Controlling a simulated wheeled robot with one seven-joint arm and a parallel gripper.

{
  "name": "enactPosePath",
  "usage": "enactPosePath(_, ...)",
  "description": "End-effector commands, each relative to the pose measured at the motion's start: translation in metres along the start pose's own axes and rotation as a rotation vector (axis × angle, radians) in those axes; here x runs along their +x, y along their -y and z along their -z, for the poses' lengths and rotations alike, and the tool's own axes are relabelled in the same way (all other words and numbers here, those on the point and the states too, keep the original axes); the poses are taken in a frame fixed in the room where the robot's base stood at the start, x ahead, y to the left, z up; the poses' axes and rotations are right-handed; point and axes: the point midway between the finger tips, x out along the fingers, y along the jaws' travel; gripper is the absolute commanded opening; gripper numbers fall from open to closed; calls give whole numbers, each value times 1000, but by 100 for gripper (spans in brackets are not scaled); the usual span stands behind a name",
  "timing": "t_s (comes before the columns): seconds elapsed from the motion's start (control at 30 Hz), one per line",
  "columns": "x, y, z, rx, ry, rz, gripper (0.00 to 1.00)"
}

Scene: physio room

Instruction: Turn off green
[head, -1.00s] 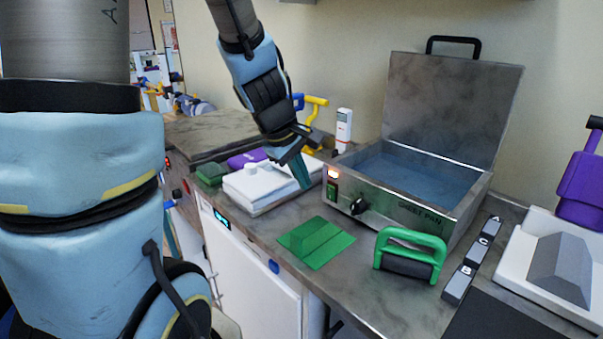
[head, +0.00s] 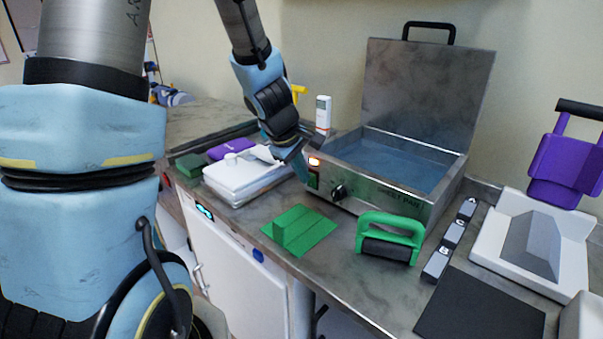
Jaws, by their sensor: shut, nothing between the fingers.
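A metal pan unit (head: 385,205) with its lid raised and bluish water inside stands on the counter; its front lettering ends in "PAN". Its front left end has a lit orange lamp (head: 315,161), a green rocker switch (head: 313,181) below it and a black knob (head: 338,192) to the right. My gripper (head: 302,172) is shut and empty, pointing down just left of the lamp and switch. It appears very close to the switch; I cannot tell whether it touches.
A green handled roller (head: 390,226) and a green mat with a block (head: 318,226) lie in front of the pan. A white box (head: 235,185) is left of my gripper. A labelled grey strip (head: 451,238) and white tray (head: 545,262) are right. A white bottle (head: 323,112) stands behind.

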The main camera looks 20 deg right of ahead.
Motion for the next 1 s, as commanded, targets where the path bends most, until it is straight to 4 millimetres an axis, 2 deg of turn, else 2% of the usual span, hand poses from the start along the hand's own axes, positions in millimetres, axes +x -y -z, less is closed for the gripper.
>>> enactPosePath(0.07, -1, -10, 0, 1, 1, -1, 0)
enactPosePath(0.37, -1, -8, 0, 1, -1, -2, 0)
enactPosePath(0.7, -14, -14, 0, 1, -1, -2, 0)
enactPosePath(1.0, -14, -13, 0, 0, 0, -1, 0)
